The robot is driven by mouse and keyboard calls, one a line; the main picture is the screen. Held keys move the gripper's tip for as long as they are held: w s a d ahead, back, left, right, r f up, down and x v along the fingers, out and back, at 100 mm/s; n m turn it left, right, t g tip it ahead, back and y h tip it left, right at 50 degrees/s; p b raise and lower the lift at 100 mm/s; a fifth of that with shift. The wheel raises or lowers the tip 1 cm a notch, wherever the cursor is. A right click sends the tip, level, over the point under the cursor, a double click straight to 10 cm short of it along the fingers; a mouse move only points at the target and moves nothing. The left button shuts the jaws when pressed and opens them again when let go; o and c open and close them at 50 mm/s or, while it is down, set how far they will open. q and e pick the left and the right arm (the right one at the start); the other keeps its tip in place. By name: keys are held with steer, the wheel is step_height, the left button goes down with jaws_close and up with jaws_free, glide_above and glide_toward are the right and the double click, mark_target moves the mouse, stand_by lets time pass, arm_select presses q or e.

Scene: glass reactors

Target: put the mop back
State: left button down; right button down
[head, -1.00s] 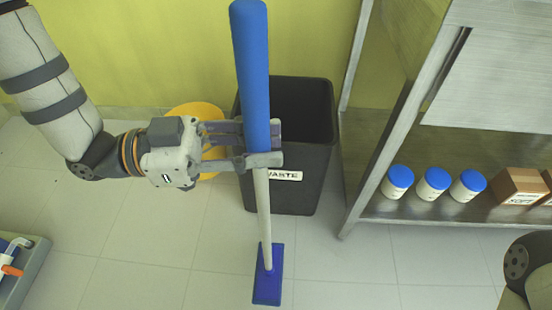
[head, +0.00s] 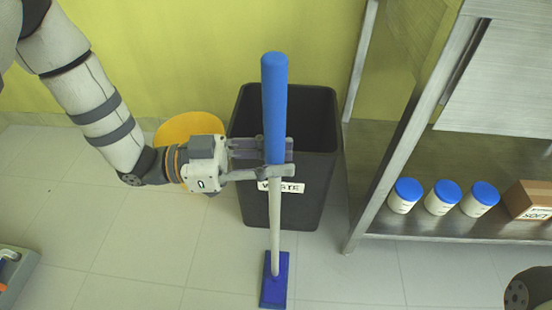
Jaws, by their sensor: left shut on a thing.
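The mop (head: 275,105) has a thick blue grip, a pale lower shaft and a flat dark blue head (head: 275,280). It stands nearly upright in front of the black waste bin. My left gripper (head: 278,163) comes in from the left and is shut around the handle near the lower end of the blue grip. The mop head is low, at or close to the floor; I cannot tell whether it touches. My right gripper is not in view; only a dark part of my right arm shows at the lower right edge.
The black waste bin (head: 310,140) stands open behind the mop. A yellow round object (head: 185,127) is partly hidden behind my left gripper. A metal shelf (head: 450,227) at the right holds blue-lidded jars (head: 443,197) and a cardboard box (head: 528,199). A grey tray (head: 20,275) is at lower left.

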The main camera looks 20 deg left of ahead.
arm_select(q)
steer(key=shift+r, duration=0.15)
steer(key=c, duration=1.3)
jaws_free()
steer(key=shift+c, duration=0.2)
